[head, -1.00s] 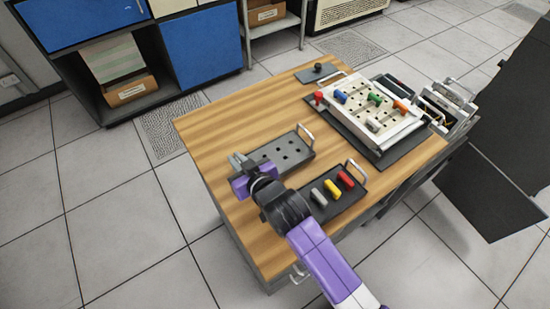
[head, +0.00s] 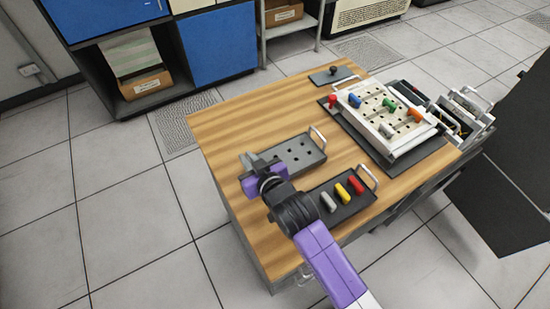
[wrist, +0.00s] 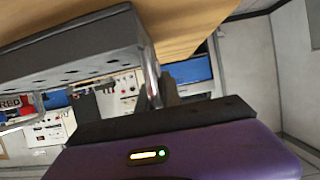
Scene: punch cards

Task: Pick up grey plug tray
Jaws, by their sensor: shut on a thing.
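The grey plug tray (head: 300,158) lies on the wooden table, its holes empty and a metal handle standing at its far right end. My gripper (head: 248,163) is at the tray's near left end and is shut on the tray there; the arm hides the exact contact. In the wrist view the tray's side (wrist: 75,62) fills the upper left, with a metal handle by the gripper's dark fingers (wrist: 165,90). I see no clear gap between tray and table.
A black tray (head: 364,207) with grey, yellow and red plugs stands just right of my arm. A white pegboard (head: 385,135) with coloured plugs sits on a dark mat at the right. The table (head: 225,125) is bare at its back left.

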